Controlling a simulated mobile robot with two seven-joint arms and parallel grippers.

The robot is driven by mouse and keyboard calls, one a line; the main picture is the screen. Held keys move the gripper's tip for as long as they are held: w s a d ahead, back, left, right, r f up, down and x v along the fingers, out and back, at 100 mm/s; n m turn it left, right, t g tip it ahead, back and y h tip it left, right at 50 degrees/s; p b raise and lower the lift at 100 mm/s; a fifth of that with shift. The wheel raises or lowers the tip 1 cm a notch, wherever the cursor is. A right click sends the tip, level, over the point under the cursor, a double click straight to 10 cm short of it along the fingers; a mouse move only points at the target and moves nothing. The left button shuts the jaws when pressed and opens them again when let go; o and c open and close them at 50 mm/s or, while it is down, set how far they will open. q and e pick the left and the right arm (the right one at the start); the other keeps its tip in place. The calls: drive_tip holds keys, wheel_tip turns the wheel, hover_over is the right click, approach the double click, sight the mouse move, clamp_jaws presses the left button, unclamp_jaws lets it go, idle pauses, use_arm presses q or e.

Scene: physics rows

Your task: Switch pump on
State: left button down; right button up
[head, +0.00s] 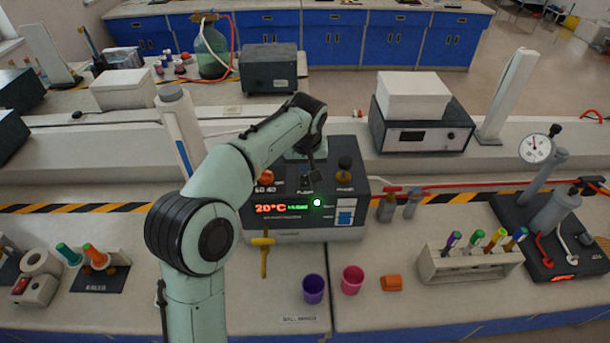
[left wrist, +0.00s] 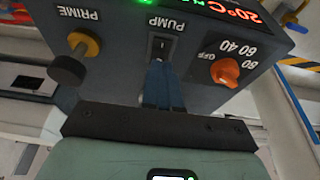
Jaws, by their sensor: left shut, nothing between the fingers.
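The dark control box (head: 300,222) stands on the bench with a lit 20°C display and a bright green light (head: 316,202) on its front. In the left wrist view, its top bears a small black rocker switch (left wrist: 161,46) marked PUMP. An orange dial (left wrist: 225,71) and a dark PRIME knob (left wrist: 70,68) flank the switch. My left gripper (head: 313,178) is over the box top, its fingers shut and empty. In the left wrist view, the blue fingers (left wrist: 163,86) point at the switch, close to it. Contact cannot be told. The rocker's position is unclear.
A purple cup (head: 314,289), a pink cup (head: 353,280) and an orange block (head: 391,283) stand in front of the box. A yellow tap-like handle (head: 263,252) is at its front left. A tube rack (head: 470,262) stands to the right.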

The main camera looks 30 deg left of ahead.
sight(305, 185)
use_arm(q)
drive_tip(key=shift+r, duration=0.8)
drive_tip(key=shift+w+r+p, duration=0.1)
drive_tip(key=shift+r+p, duration=0.3)
drive_tip(key=shift+r, duration=0.7)
use_arm(e)
drive_tip(key=shift+w+r, duration=0.8)
drive_tip(key=shift+w, duration=0.2)
